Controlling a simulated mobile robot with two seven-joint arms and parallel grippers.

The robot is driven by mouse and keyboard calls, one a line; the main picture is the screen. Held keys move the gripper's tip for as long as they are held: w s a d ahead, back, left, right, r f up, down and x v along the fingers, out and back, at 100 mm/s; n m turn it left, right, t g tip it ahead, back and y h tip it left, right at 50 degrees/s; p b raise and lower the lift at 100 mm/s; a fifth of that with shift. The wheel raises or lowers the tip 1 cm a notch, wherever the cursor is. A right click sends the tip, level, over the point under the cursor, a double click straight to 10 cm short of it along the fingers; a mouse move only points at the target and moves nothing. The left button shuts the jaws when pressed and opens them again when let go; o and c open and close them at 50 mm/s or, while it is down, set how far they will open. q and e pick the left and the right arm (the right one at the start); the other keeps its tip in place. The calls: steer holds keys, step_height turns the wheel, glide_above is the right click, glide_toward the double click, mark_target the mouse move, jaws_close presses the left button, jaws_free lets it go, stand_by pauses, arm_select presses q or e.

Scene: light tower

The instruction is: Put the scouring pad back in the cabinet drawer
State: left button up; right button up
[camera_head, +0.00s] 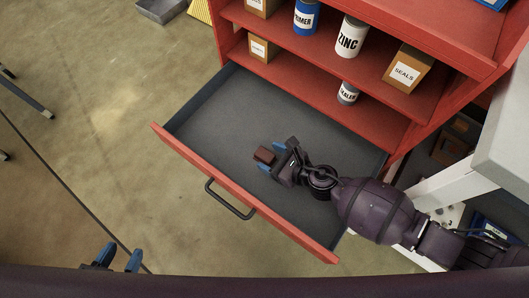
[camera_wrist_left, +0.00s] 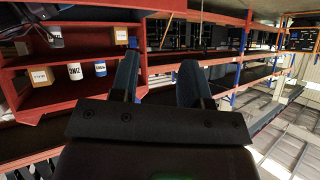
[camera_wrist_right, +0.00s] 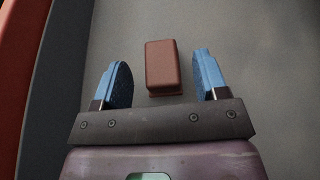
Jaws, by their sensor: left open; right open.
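The scouring pad (camera_head: 264,156) is a small reddish-brown block inside the open cabinet drawer (camera_head: 228,98), which has a grey floor and a red front. My right gripper (camera_head: 272,157) reaches into the drawer from the right and is open around the pad. In the right wrist view the pad (camera_wrist_right: 162,66) lies between and slightly beyond the blue fingertips (camera_wrist_right: 161,75), with a gap on each side. My left gripper (camera_head: 119,257) is open and empty, low at the left outside the drawer. Its fingers (camera_wrist_left: 158,75) also show in the left wrist view.
The red cabinet (camera_head: 300,82) holds cans and boxes on shelves above the drawer. The drawer's black handle (camera_head: 230,202) is on its front. A pale grey surface (camera_head: 505,140) stands at the right. The drawer floor around the pad is bare.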

arm_select(q)
steer(key=shift+s+d+g+p, duration=0.1)
steer(key=shift+d+g+p, duration=0.1)
steer(key=shift+g+p, duration=0.3)
arm_select(e)
steer(key=v, duration=0.9)
steer(key=shift+r, duration=0.1)
